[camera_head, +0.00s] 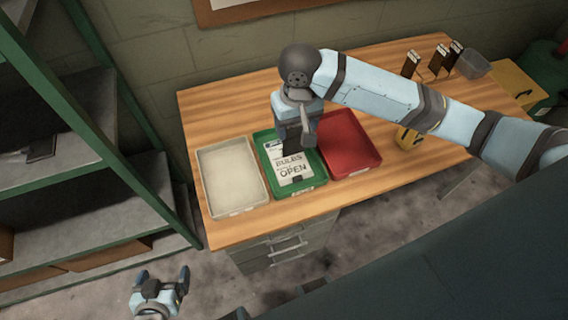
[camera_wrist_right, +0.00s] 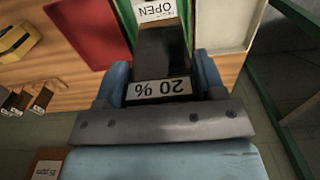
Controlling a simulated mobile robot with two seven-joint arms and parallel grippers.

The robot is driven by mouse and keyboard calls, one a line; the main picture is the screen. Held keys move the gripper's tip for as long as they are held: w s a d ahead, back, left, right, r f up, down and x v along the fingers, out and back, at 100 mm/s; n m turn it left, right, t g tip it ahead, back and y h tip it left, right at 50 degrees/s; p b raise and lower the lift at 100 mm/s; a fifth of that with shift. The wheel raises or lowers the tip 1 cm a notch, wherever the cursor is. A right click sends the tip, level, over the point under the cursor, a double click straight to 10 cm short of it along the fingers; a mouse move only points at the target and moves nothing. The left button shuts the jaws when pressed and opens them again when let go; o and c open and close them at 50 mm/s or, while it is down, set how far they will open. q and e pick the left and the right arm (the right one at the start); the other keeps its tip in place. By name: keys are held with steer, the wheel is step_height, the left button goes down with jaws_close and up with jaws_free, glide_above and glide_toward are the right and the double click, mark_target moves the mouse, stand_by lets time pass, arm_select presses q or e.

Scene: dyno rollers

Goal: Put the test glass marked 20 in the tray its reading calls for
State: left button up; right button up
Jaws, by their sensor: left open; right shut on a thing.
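My right gripper (camera_head: 296,138) is above the green tray (camera_head: 304,189), pointing down. In the right wrist view, this gripper (camera_wrist_right: 160,82) is shut on a dark test glass (camera_wrist_right: 163,52) with a white label reading "20 %". The glass hides part of the green tray there; the gap between glass and tray cannot be judged. A white card (camera_head: 290,170) reading "BULBS OPEN" lies in the green tray. The pale tray (camera_head: 230,180) stands to its left and the red tray (camera_head: 348,145) to its right. My left gripper (camera_head: 168,283) is open and empty, low beside the bench.
The wooden bench (camera_head: 225,105) has bare room behind the trays. Several dark labelled pieces (camera_head: 436,62) and a grey container (camera_head: 473,63) stand at the back right. A green-framed shelf (camera_head: 120,110) stands left.

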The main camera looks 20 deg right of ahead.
steer(key=shift+w+a+r, duration=0.1)
steer(key=shift+a+r, duration=0.35)
steer(key=shift+r, duration=0.1)
arm_select(q)
steer(key=shift+w+a+f, duration=0.1)
steer(key=shift+a+f, duration=0.05)
steer(key=shift+f, duration=0.35)
arm_select(e)
step_height(320, 180, down, 19)
arm_select(q)
steer(key=shift+r, duration=0.15)
arm_select(e)
steer(key=shift+f, duration=0.15)
steer(key=o, duration=1)
steer(key=shift+o, duration=0.2)
